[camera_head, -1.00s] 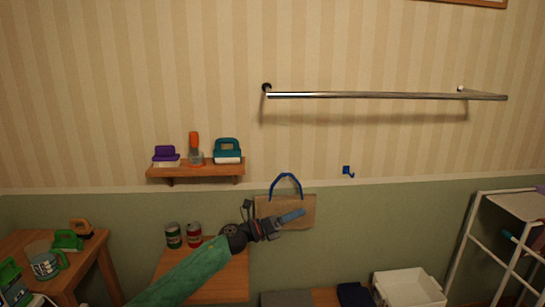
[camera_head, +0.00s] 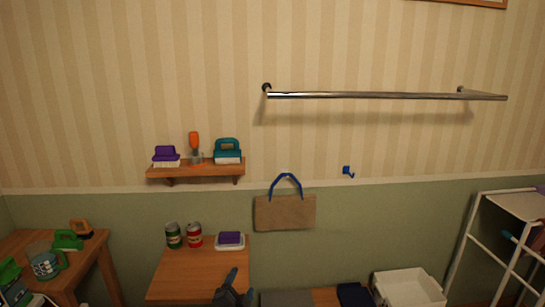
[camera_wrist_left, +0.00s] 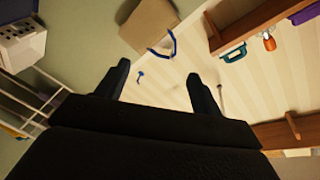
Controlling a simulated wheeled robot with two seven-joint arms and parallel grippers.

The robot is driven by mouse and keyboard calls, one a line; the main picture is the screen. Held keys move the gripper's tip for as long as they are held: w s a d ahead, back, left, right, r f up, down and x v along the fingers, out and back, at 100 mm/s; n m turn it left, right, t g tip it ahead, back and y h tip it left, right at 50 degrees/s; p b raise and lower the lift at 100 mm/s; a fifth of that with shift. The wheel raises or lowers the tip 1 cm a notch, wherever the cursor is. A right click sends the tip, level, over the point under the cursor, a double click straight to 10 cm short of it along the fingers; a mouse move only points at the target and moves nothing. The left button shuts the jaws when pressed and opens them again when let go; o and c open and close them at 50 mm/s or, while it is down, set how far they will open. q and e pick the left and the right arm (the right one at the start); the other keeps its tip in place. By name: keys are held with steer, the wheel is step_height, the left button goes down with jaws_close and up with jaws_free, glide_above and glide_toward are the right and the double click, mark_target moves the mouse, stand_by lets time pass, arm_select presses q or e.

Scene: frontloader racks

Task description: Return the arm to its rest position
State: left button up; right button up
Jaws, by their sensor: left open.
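My left gripper (camera_head: 232,285) is low in the head view, at the front right of the small wooden table, with nothing held. In the left wrist view its two dark fingers (camera_wrist_left: 160,88) stand apart with only wall behind the gap. The brown bag (camera_head: 285,212) with a blue handle hangs against the green wall, apart from the gripper; it also shows in the left wrist view (camera_wrist_left: 148,25). My right gripper is in neither view.
The wooden table (camera_head: 185,275) holds a green can (camera_head: 173,235), a red can (camera_head: 194,235) and a purple-topped brush (camera_head: 230,240). A wall shelf (camera_head: 197,171) holds brushes. A metal rail (camera_head: 385,95), blue hook (camera_head: 348,171), white bin (camera_head: 410,290) and white rack (camera_head: 465,240) are at right.

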arm_select(q)
steer(key=s+a+f+n+g+y, duration=0.2)
steer(key=s+a+f+n+g, duration=0.3)
steer(key=s, duration=0.4)
steer(key=s+a+f+n+g+y, duration=0.1)
steer(key=s+a+f+n+g, duration=0.15)
steer(key=s+f, duration=0.6)
steer(key=s+a+f+n+g, duration=0.2)
steer(key=s+g, duration=0.1)
steer(key=s, duration=0.7)
steer(key=s+a+f+n+g, duration=0.1)
steer(key=s+a+n+g, duration=0.15)
steer(key=s, duration=0.75)
step_height(320, 180, down, 24)
steer(key=w+d+g, duration=0.1)
steer(key=w, duration=0.1)
steer(key=s+f, duration=0.4)
steer(key=f, duration=0.8)
steer(key=s+f+m+g, duration=0.1)
steer(key=s+f, duration=0.3)
steer(key=f, duration=0.8)
steer(key=shift+d+f, duration=0.25)
steer(key=shift+f, duration=0.05)
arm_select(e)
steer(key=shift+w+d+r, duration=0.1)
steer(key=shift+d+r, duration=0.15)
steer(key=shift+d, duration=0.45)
